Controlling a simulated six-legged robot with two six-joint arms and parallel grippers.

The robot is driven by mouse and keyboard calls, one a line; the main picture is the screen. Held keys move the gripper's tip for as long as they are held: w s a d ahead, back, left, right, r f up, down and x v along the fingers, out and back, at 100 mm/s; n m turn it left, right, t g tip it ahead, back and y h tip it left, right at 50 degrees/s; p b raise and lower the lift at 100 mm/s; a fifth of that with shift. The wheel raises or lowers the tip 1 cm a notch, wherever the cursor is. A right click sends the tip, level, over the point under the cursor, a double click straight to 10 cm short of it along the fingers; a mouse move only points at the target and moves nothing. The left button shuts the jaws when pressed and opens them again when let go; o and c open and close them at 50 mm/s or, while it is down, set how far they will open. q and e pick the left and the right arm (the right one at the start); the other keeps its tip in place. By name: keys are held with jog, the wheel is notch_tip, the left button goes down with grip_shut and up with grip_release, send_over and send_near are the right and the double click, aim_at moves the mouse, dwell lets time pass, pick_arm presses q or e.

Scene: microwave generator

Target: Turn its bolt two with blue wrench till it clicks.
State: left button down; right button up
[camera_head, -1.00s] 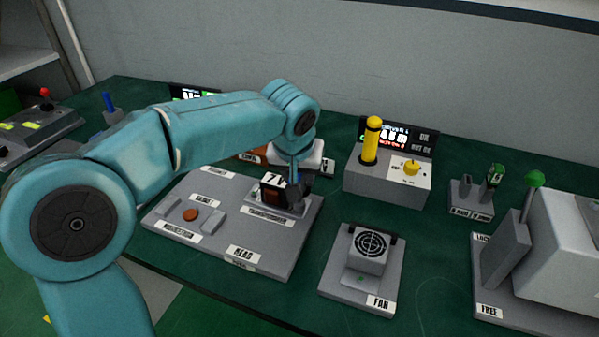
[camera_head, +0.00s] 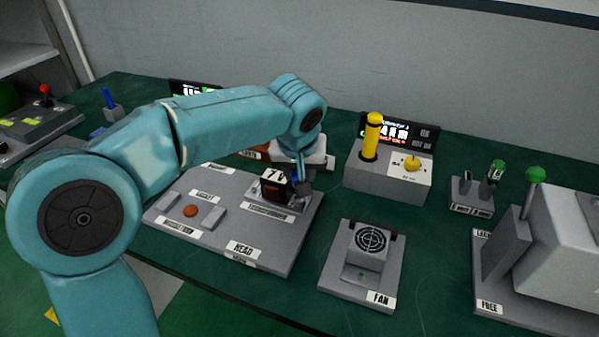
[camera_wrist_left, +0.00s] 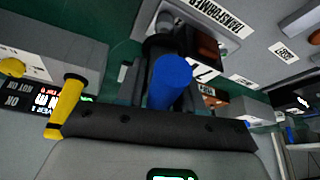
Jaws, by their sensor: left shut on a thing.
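My left gripper (camera_head: 302,188) is low over the transformer end of the grey head board (camera_head: 222,243), close beside a black block marked 7 (camera_head: 274,186). In the left wrist view the dark fingers (camera_wrist_left: 163,85) are shut on the blue wrench, whose round blue handle (camera_wrist_left: 170,78) points toward the camera. The wrench's working end is hidden below the handle, and I cannot tell whether it sits on a bolt. No bolt shows clearly, and I cannot make out bolt two. My right gripper is not in view.
A fan module (camera_head: 366,255) stands to the right. Behind it is a grey box with a yellow handle (camera_head: 371,138) and a lit display (camera_head: 399,132). A grey machine with a green knob (camera_head: 535,174) is far right. A blue-handled piece (camera_head: 109,100) stands far left.

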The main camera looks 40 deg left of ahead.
pick_arm(q)
jog(key=shift+n, duration=0.3)
jog(key=shift+f+n+y, duration=0.1)
jog(key=shift+n+y, duration=0.2)
jog(key=shift+n, duration=0.2)
jog(key=n+g+y, duration=0.1)
jog(key=n, duration=0.2)
jog(key=shift+n+g, duration=0.3)
jog(key=shift+n, duration=0.2)
jog(key=n, duration=0.1)
jog(key=n+g, duration=0.1)
jog(key=shift+w+r+n+y+p, duration=0.1)
jog(key=shift+r+n+y+p, duration=0.1)
jog(key=shift+n+y+p, duration=0.15)
jog(key=shift+f+n, duration=0.1)
jog(key=shift+n, duration=0.45)
